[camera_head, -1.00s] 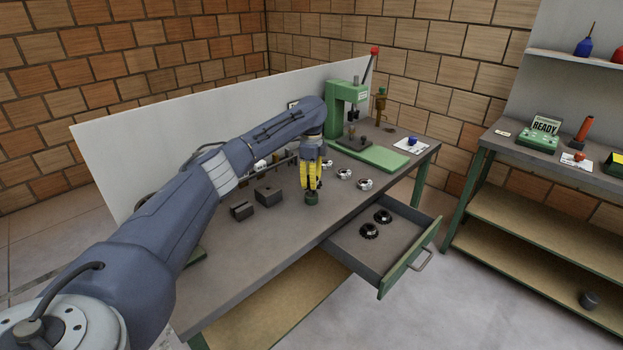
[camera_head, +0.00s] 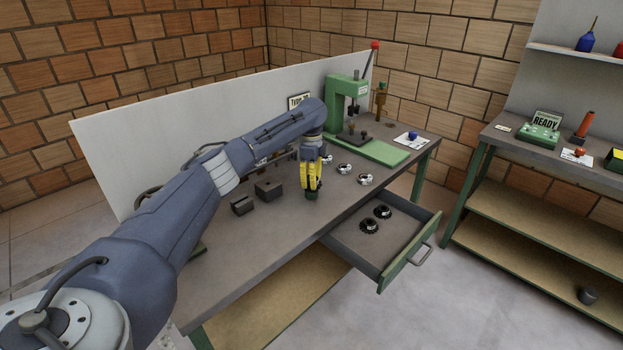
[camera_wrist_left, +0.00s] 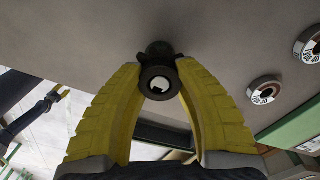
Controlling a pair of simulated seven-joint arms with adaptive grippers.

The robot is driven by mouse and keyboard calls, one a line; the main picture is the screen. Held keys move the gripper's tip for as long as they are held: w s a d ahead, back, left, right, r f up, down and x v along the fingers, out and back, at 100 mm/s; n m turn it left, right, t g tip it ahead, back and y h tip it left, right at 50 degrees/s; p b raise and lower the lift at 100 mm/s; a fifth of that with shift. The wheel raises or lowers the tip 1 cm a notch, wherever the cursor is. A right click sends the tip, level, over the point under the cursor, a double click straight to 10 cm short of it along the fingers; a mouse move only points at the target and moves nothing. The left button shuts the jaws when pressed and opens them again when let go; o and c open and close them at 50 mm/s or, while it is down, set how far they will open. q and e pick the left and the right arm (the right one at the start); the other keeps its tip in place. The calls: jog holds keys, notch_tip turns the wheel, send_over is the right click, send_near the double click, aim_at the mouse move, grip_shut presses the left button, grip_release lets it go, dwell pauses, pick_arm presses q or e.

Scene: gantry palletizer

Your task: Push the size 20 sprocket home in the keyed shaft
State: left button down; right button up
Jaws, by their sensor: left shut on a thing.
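My left gripper (camera_head: 311,190) is over the bench near its front edge, pointing down. In the left wrist view its yellow fingers (camera_wrist_left: 158,82) are closed around a dark round part (camera_wrist_left: 157,72) with a pale opening in its middle. In the head view the fingers mostly hide this part. Three silver sprocket-like discs, at the back (camera_head: 326,159), in the middle (camera_head: 344,168) and at the front (camera_head: 365,179), lie to the right of the gripper. Two of them show lettering in the left wrist view (camera_wrist_left: 264,90). I cannot tell which is size 20, nor make out the keyed shaft. My right gripper is not in view.
A green press (camera_head: 340,100) stands at the bench's far end. An open drawer (camera_head: 400,245) with two black toothed wheels (camera_head: 371,227) juts from the front. Two dark blocks (camera_head: 268,189) sit left of the gripper. A white panel (camera_head: 200,125) runs behind the bench.

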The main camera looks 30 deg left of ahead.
pick_arm(q)
jog(key=shift+f, duration=0.85)
jog(key=c, duration=0.9)
grip_release()
notch_tip(320, 180, up, 12)
